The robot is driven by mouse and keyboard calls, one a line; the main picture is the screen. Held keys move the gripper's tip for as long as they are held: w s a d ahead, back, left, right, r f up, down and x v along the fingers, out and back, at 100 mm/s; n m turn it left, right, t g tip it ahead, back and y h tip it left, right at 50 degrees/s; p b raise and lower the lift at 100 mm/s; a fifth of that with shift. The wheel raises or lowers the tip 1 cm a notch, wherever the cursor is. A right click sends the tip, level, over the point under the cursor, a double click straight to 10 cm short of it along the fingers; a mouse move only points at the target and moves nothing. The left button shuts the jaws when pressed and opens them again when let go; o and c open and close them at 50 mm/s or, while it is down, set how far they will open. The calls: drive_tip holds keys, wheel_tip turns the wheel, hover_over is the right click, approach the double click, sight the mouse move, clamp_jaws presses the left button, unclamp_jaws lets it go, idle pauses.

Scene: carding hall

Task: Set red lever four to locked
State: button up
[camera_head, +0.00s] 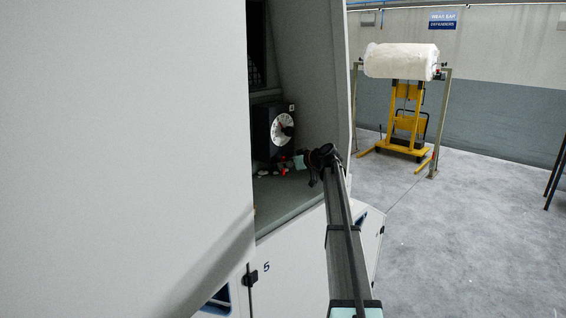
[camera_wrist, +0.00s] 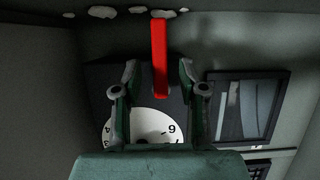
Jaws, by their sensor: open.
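The red lever (camera_wrist: 160,58) shows in the wrist view as a straight red bar on a dark box (camera_wrist: 98,76). My gripper (camera_wrist: 159,72) is open, with one finger on each side of the bar in the picture and a visible gap on both sides. Whether the bar lies at fingertip depth, I cannot tell. A white numbered dial (camera_wrist: 148,122) is partly hidden behind my gripper. In the head view the dark box (camera_head: 262,132) with its dial (camera_head: 279,124) carries a small 4 label (camera_head: 291,107). A small red part (camera_head: 284,171) shows below it, beside my gripper (camera_head: 298,163).
The box stands in a recess above a grey-green ledge (camera_head: 285,195) in a pale machine housing (camera_head: 120,140). A dark framed panel (camera_wrist: 246,108) is beside it in the wrist view. Whitish tufts (camera_wrist: 102,12) lie near the lever. A yellow lift trolley (camera_head: 408,120) stands farther off on open floor.

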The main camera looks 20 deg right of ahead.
drive_tip(key=shift+x, duration=1.2)
clamp_jaws()
